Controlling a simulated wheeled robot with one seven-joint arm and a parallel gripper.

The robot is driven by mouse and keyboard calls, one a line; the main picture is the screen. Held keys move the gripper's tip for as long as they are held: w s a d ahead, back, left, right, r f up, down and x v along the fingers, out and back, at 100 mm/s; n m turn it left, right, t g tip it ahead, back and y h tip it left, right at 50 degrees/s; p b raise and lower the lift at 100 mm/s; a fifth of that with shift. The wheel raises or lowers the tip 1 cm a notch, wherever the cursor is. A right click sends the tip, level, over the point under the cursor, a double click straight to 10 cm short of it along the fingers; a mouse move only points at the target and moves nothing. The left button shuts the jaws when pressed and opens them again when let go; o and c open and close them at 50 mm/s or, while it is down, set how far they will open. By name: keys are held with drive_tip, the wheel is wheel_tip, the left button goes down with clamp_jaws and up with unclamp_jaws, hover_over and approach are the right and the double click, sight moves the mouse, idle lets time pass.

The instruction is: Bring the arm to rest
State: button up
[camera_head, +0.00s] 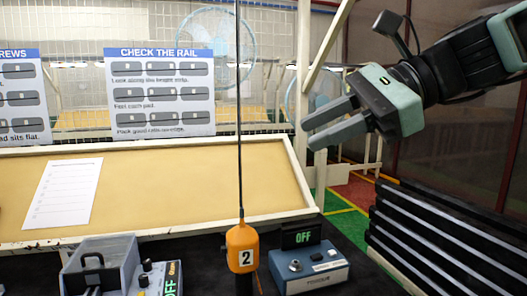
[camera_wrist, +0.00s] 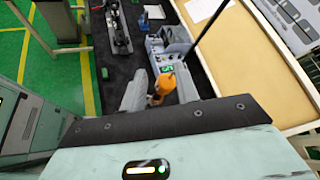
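My gripper (camera_head: 309,135) hangs in the air at the upper right of the head view, with my dark arm reaching in from the right edge. Its two grey fingers are apart, pointing left and slightly down, with nothing between them. In the wrist view the fingers (camera_wrist: 162,88) also stand apart. The orange tool marked 2 (camera_head: 242,250) shows beyond them in that view (camera_wrist: 166,82), at bench level and not held. My gripper touches nothing.
A thin dark rod (camera_head: 239,110) rises from the orange tool, left of my gripper. A blue-grey box reading OFF (camera_head: 312,268) and a grey device (camera_head: 105,265) stand on the dark bench. A tan board (camera_head: 190,190) lies behind. Black slats (camera_head: 445,240) are stacked at right.

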drive_tip(key=s+d+f+n+h, duration=0.2)
drive_tip(key=s+f+n+h, duration=0.2)
drive_tip(key=f+n, duration=0.3)
drive_tip(key=s+d+f+n+g+h, duration=0.1)
drive_tip(key=s+d+f+n+h, duration=0.1)
drive_tip(key=s+f+n, duration=0.5)
drive_tip(key=s+d+f+n+g+h, duration=0.1)
drive_tip(key=s+f+n+h, duration=0.4)
drive_tip(key=f, duration=1)
drive_tip(key=n, duration=0.2)
drive_tip(key=shift+s+d+f+n+h, duration=0.2)
drive_tip(key=shift+d+n+h, duration=0.1)
drive_tip(key=shift+d+n, duration=0.1)
